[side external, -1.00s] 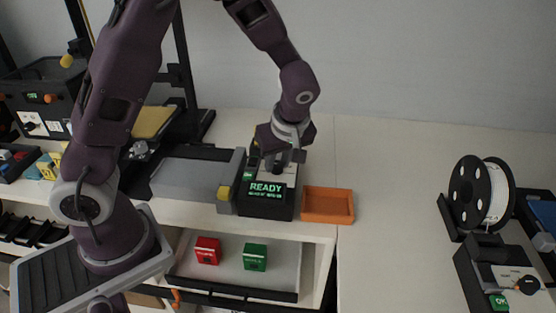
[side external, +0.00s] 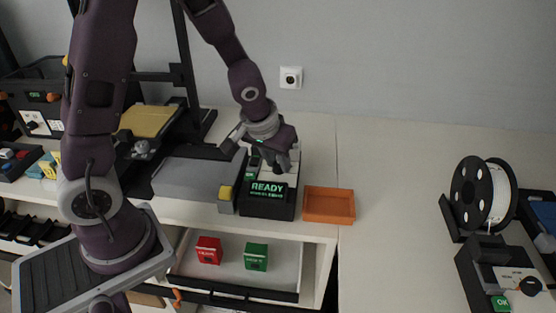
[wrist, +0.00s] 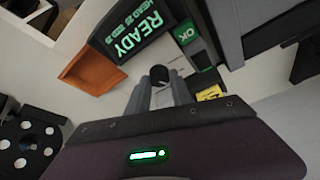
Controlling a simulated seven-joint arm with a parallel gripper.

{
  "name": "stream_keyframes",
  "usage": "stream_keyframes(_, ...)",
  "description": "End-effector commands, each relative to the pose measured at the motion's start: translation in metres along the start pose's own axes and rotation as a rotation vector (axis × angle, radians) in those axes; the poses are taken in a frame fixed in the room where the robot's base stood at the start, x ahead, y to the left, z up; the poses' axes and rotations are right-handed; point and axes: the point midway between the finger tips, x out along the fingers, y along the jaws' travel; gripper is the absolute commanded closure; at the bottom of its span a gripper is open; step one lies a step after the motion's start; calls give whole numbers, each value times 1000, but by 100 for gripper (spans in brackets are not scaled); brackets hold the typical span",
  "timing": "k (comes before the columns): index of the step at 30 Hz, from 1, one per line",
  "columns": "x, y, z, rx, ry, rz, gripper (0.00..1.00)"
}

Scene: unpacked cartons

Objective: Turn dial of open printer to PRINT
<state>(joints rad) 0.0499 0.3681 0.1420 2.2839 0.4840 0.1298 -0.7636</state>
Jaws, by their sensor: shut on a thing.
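The open printer (side external: 148,122), with a dark upright frame and a yellow bed, stands at the left of the side view. Its black control box (side external: 266,207) has a screen reading READY (side external: 267,190), also seen in the wrist view (wrist: 136,32). My gripper (side external: 283,166) is over the box's light top panel. In the wrist view my gripper (wrist: 160,86) is shut on a dark round dial (wrist: 159,72), one finger on each side. The fingers hide most of the dial, and its setting cannot be read. A green OK button (wrist: 185,34) is beside the screen.
An orange tray (side external: 328,205) stands right of the control box. An open drawer (side external: 195,270) below holds a red box (side external: 208,250) and a green box (side external: 256,257). A white spool (side external: 497,192) and another dial unit (side external: 510,278) are far right. The table between is clear.

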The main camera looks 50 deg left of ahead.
Motion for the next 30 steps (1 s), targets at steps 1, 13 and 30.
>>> stream_keyframes(1, 0, -2, -1, 32, 1, 16, 100)
stream_keyframes(13, 0, -4, -1, 382, 0, 162, 100)
stream_keyframes(30, 1, -4, -2, 884, 0, 372, 100)
